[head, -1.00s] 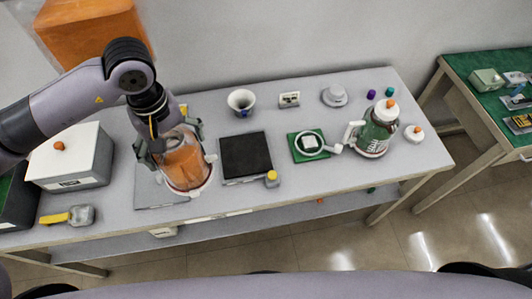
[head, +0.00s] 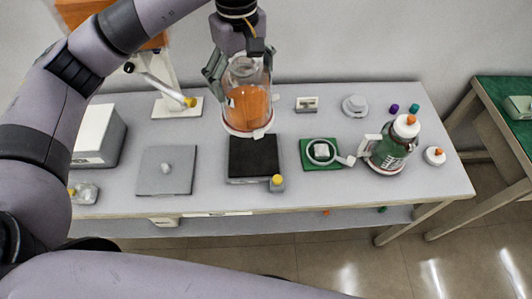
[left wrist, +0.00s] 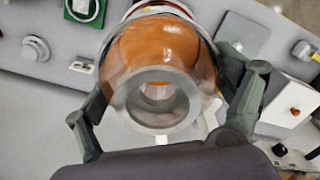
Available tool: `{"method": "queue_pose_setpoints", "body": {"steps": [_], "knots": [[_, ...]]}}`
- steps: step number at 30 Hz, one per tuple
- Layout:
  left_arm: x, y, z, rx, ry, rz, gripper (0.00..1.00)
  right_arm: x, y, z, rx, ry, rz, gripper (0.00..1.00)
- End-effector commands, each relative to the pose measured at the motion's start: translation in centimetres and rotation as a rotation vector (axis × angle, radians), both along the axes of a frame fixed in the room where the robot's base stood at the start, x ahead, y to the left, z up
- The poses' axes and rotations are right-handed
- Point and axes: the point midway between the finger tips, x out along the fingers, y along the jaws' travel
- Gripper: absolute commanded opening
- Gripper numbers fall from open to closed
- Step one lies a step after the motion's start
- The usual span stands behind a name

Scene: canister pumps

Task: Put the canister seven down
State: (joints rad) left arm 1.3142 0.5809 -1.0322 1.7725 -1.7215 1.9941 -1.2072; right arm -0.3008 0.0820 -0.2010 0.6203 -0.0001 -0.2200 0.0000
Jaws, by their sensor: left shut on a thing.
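A clear canister with orange contents (head: 250,108) is upright in my left gripper (head: 240,72), whose fingers clasp its upper part from both sides. Its base shows just behind the black square pad (head: 252,152); I cannot tell how far it is above the table. In the left wrist view the orange canister (left wrist: 165,50) shows from above between the fingers of my left gripper (left wrist: 160,115), its round top facing me. My right gripper is not in view.
A bare grey plate with a knob (head: 150,178) lies left of the black pad. A green pad (head: 330,162) with a white ring is to the right. A white box (head: 95,140), a pump stand (head: 170,108), a small grey block (head: 307,104) and a round grey piece (head: 355,105) are nearby.

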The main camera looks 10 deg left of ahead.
Motion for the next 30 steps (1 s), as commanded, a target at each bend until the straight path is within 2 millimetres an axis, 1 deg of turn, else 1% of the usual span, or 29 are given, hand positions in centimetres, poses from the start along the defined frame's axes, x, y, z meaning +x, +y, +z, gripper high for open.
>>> {"method": "queue_pose_setpoints", "body": {"steps": [2,5,8,11,18,21,24,30], "knots": [[0.3,-0.2,0.3,-0.001,0.003,0.025,0.43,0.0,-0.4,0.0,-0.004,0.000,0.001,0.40],[0.3,-0.2,-0.7,-0.001,0.009,0.038,0.43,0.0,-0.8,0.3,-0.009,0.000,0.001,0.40],[0.2,-0.2,-2.8,-0.001,0.011,0.038,0.43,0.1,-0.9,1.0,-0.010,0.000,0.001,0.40],[0.2,-0.2,-5.4,0.001,0.011,0.038,0.43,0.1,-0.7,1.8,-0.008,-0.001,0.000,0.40],[0.2,-0.2,-11.4,-0.001,0.010,0.037,0.43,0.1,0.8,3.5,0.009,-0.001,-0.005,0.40],[0.2,-0.2,-13.3,-0.001,0.008,0.035,0.43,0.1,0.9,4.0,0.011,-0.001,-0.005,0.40],[0.3,-0.2,-14.5,-0.002,0.004,0.037,0.43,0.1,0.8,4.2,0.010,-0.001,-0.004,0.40],[0.3,-0.2,-15.8,-0.001,0.005,0.035,0.43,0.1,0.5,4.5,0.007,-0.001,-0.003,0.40]]}}
